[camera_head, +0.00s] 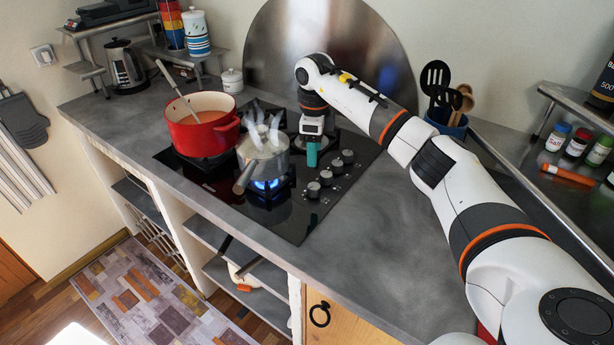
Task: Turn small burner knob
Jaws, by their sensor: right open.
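The black stovetop (290,224) carries a row of several grey knobs (326,178) along its right side. I cannot tell which one is the small burner's knob. My right gripper (312,155) points down over the stovetop, just left of the far end of the row, with its teal fingertip low. It is open and holds nothing that I can see. No knob shows between its fingers, and I cannot tell whether it touches one. A steaming small saucepan (264,155) sits over a lit front burner with a blue flame (267,184). My left gripper is out of view.
A red pot (202,133) with a spoon stands at the stovetop's left. A metal splash plate (290,50) stands behind. A blue utensil holder (446,122) is at the back right. Spice jars (557,137) sit further right. The front counter (370,250) is clear.

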